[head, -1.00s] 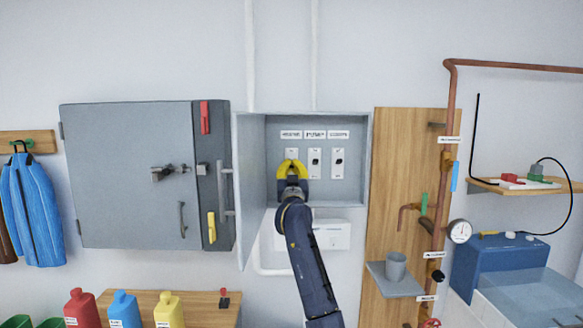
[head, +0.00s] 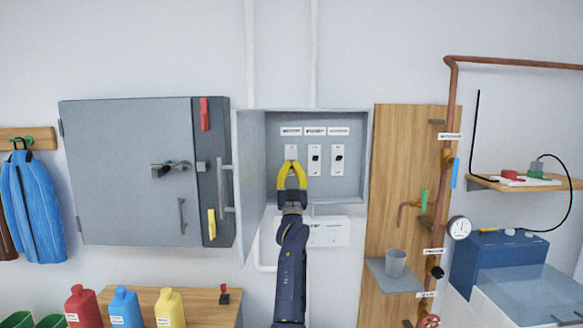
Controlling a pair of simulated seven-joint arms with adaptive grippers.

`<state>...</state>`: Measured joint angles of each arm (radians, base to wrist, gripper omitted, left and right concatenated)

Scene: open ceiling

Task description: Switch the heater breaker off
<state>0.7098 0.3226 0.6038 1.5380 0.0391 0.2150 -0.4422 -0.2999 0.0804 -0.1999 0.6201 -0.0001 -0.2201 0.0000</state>
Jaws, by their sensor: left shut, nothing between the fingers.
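The open breaker box (head: 357,190) holds three white breaker plates in a row. The left breaker (head: 291,152) shows only its upper part above my gripper, and its toggle is hidden. The middle breaker (head: 315,170) and right breaker (head: 337,170) show black toggles. Labels sit above them; their text is too blurred to read, so I cannot tell which is the heater's. My left gripper (head: 292,167), with yellow fingers, is shut and empty in front of the left breaker's lower part. Contact cannot be told. My right gripper is not in view.
The box door (head: 251,190) stands open on the left, close to my arm. A grey cabinet (head: 125,215) hangs further left. A wooden board (head: 385,150) with pipes, a cup (head: 396,263) and a gauge (head: 459,228) are on the right. Bottles stand below on a bench (head: 205,300).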

